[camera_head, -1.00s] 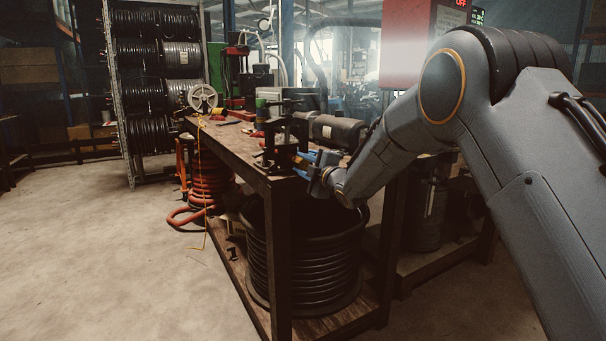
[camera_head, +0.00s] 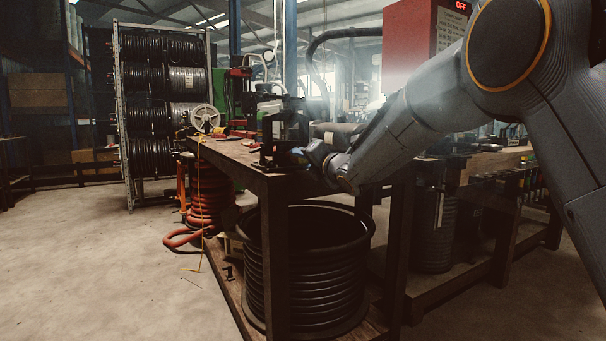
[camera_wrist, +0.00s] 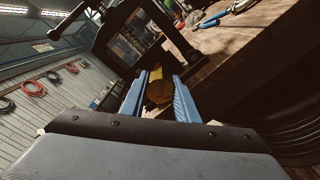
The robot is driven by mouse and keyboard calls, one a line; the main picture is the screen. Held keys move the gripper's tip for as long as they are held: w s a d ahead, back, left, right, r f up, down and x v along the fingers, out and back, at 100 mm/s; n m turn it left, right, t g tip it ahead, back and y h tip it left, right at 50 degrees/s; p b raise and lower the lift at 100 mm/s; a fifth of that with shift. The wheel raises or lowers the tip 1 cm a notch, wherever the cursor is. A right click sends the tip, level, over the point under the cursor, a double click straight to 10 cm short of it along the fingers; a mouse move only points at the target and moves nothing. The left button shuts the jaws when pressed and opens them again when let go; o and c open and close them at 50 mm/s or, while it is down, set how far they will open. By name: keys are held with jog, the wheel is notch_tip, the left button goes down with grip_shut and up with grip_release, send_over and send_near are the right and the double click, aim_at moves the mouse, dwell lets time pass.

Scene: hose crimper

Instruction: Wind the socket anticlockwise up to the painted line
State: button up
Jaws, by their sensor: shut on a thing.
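In the wrist view, a round brass-coloured piece, which looks like the socket (camera_wrist: 158,91), sits between the two blue fingers of my gripper (camera_wrist: 158,98). The fingers are shut on it from either side. A dark vice-like frame (camera_wrist: 128,45) with a bar handle stands just beyond it at the bench edge. In the head view, my gripper (camera_head: 318,153) is at the near end of the bench, close against the dark vice (camera_head: 284,140). The socket is too small or hidden to make out there. I cannot make out the painted line in either view.
A big black hose coil (camera_head: 305,270) sits on the lower shelf. An orange hose coil (camera_head: 205,200) stands behind. The floor at left is clear.

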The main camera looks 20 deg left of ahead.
jog(key=n+b, duration=0.2)
jog(key=b, duration=0.1)
jog(key=n+b, duration=0.2)
jog(key=b, duration=0.2)
jog(key=shift+f, duration=0.4)
jog(key=n+b, duration=0.5)
jog(key=b, duration=0.2)
jog(key=n+b, duration=0.3)
jog(key=b, duration=0.1)
jog(key=shift+r, duration=0.1)
jog(key=n+b, duration=0.4)
jog(key=shift+r, duration=0.2)
jog(key=shift+n, duration=0.3)
jog(key=o, duration=1)
jog(key=shift+s+r, duration=0.1)
jog(key=shift+o, duration=0.2)
